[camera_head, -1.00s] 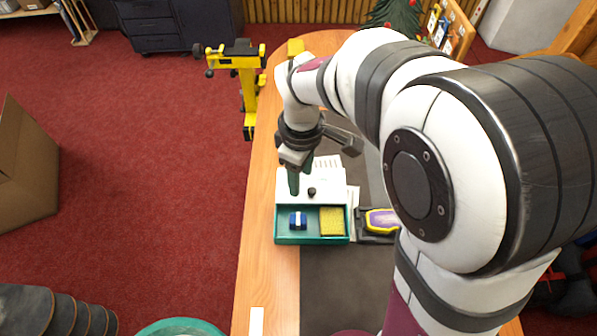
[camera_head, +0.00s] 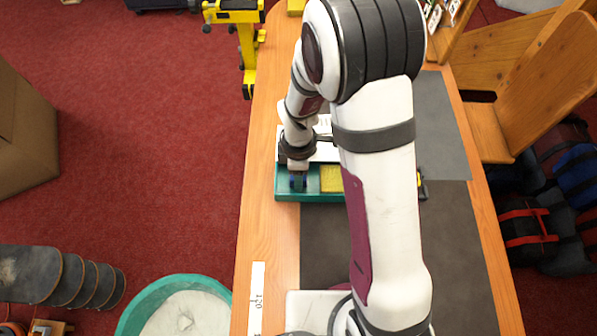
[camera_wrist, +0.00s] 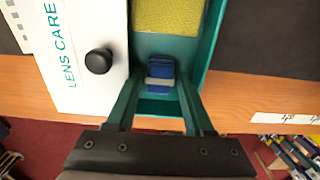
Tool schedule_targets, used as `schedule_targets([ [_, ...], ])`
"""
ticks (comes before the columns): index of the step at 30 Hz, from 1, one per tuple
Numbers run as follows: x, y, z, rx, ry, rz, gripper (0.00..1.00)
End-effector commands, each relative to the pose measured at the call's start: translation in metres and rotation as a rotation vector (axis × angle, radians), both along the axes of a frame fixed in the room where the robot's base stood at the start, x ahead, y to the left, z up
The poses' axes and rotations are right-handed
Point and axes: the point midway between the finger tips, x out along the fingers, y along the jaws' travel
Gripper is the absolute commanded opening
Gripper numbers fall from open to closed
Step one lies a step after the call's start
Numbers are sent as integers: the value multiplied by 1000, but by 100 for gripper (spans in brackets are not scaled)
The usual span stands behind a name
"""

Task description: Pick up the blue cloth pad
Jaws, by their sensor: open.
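The blue cloth pad (camera_wrist: 160,68) has a pale band around it and lies in the open green drawer (camera_head: 318,196) of a white box lettered LENS CARE (camera_wrist: 80,50). In the wrist view my gripper (camera_wrist: 160,86) is open, with one green finger on each side of the pad. Whether the fingers touch it cannot be told. In the head view my gripper (camera_head: 298,182) is over the left part of the drawer and hides most of the pad.
A yellow pad (camera_wrist: 168,14) lies beside the blue one in the same drawer. A black knob (camera_wrist: 98,61) stands up from the white box. The drawer walls are close around my fingers. Bare wooden bench (camera_head: 262,215) lies left of the drawer.

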Motion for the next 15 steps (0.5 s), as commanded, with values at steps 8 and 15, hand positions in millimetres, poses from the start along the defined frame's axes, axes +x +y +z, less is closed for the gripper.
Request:
schedule_targets([
  [8,0,0,0,0,-1,0,38],
  [15,0,0,0,0,-1,0,0],
])
